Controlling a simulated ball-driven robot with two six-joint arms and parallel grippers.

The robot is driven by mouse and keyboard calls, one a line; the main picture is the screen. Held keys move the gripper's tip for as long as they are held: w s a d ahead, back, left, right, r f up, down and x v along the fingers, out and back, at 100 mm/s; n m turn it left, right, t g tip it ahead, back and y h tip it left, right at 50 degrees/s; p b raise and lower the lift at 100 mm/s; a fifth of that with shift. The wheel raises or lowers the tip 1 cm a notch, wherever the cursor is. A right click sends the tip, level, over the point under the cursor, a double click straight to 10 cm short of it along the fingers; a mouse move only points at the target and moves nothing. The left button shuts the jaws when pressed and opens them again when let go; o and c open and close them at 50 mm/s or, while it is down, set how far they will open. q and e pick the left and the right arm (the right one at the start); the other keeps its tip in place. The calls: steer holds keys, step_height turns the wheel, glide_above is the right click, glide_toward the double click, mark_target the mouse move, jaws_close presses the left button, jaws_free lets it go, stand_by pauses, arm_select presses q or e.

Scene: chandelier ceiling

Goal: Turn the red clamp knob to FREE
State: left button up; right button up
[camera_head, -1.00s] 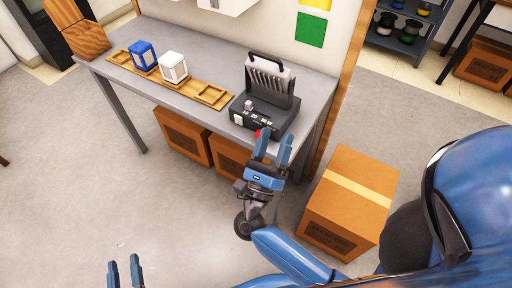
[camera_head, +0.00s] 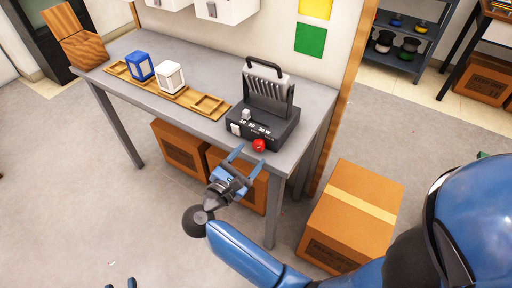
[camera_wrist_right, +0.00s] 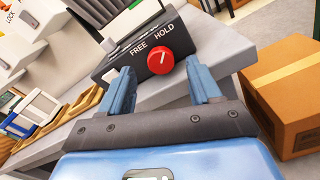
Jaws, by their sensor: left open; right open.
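The red clamp knob (camera_head: 259,145) sits on the front face of a dark device (camera_head: 262,122) near the right end of the grey bench. In the right wrist view the red knob (camera_wrist_right: 170,53) shows a white pointer line, with the labels FREE to its left and HOLD above it. The pointer stands nearly upright, closer to HOLD. My right gripper (camera_head: 249,160) is open just in front of the knob, its fingers apart and not touching it. In the right wrist view the gripper (camera_wrist_right: 163,88) frames the knob from below. My left gripper (camera_head: 122,284) shows only fingertips at the bottom edge, open.
A wooden tray (camera_head: 184,98) on the grey bench (camera_head: 311,93) holds a blue block (camera_head: 140,66) and a white block (camera_head: 170,76). A cardboard box (camera_head: 352,215) stands on the floor to the right of the bench. More boxes stand under the bench.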

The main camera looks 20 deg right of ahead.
mark_target(258, 147)
steer(key=shift+x, duration=2.2)
steer(key=shift+c, duration=0.4)
steer(key=c, duration=1)
